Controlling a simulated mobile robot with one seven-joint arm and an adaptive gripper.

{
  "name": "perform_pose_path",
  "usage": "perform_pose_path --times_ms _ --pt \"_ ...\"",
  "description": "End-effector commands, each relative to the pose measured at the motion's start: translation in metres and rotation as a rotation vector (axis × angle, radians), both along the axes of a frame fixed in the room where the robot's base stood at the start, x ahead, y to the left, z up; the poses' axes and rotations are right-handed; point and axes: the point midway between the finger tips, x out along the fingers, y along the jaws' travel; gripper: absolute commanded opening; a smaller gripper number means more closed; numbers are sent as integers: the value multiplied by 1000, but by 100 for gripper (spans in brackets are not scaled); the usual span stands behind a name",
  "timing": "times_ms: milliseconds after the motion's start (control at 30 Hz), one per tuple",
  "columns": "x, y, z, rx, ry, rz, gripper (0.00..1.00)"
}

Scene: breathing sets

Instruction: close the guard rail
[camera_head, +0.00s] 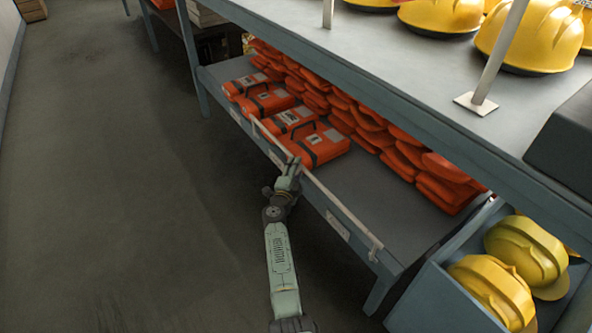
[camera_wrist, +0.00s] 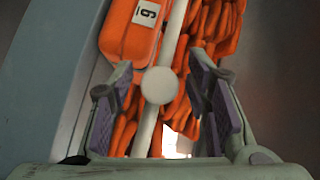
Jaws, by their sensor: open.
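The guard rail (camera_head: 340,208) is a thin pale bar along the front edge of the lower shelf. It has a bent bracket at its near right end, and its middle is partly hidden behind my gripper (camera_head: 291,168). My gripper is at the rail, beside the shelf's front edge. The fingers are apart, with gaps on both sides of the round end. I cannot tell whether they touch the bar.
Orange cases (camera_head: 318,146) and stacked orange packs (camera_head: 372,130) lie on the lower shelf (camera_head: 385,205) behind the rail. Yellow helmets (camera_head: 445,12) sit on the upper shelf, and more fill a grey bin (camera_head: 430,297) at lower right. The floor (camera_head: 120,200) at left is clear.

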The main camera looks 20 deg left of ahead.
Motion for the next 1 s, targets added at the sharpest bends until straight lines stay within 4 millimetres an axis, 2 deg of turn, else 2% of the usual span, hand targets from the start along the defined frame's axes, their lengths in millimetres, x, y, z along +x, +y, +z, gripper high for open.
perform_pose_path --times_ms 167,267,367,700,833,1000 --pt "-3 1 -1 0 1 2 44" --pt "-11 1 -1 0 1 2 44" --pt "-26 0 1 1 1 2 44" --pt "-95 -3 8 0 1 2 44" --pt "-111 -4 9 -1 1 1 44" --pt "-119 -4 10 0 1 0 44"
